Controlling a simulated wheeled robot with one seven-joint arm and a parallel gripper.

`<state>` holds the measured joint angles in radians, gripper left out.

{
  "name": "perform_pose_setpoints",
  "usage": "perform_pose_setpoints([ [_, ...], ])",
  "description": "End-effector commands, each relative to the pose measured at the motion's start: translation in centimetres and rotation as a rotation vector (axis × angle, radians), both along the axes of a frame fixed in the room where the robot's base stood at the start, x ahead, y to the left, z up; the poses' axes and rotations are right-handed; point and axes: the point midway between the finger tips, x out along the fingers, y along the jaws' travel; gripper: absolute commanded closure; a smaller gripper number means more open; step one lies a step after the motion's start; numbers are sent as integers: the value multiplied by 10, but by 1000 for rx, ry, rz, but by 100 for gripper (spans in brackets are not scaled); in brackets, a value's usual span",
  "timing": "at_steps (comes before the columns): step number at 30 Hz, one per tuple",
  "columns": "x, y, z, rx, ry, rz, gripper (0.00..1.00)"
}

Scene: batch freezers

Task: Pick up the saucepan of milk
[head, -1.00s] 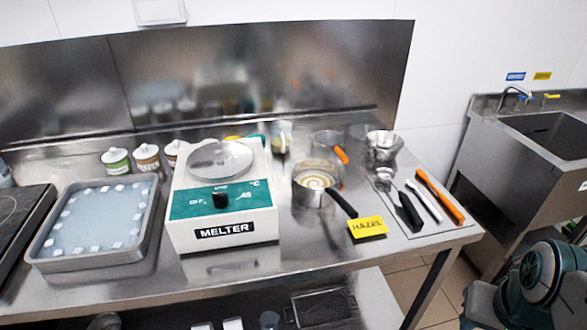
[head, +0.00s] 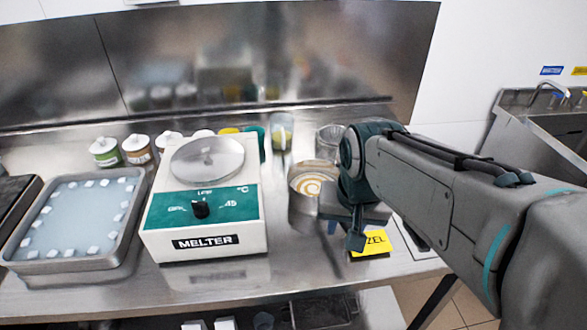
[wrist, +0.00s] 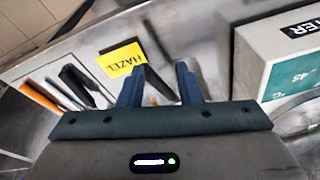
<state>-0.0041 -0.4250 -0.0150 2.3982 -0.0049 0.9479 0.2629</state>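The saucepan (head: 303,212) stands on the steel counter in the head view, right of the melter. It is a small steel pan with a pale, brown-swirled content. My gripper (head: 340,228) is at its right side, over where its black handle lies, and hides the handle in the head view. In the wrist view my gripper (wrist: 159,84) has its two fingers apart, with a dark bar, likely the handle, between them. I cannot tell whether the fingers touch it. The pan's body is not clearly visible there.
The melter (head: 205,220) stands close left of the pan. A yellow HAZEL card (head: 376,243) lies to the right, by utensils (wrist: 75,80). A clear jug (head: 328,142) stands behind the pan. A tray of bluish liquid (head: 75,222) is at far left.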

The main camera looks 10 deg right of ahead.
Motion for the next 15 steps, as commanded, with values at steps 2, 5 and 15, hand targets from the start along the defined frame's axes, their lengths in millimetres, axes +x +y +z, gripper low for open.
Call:
perform_pose_setpoints([
  [2, 22, 2, 6, 36, 27, -150, 69],
  [5, 49, 5, 15, 81, 62, -370, 69],
  [15, 138, 7, 28, 159, 156, -1132, 69],
])
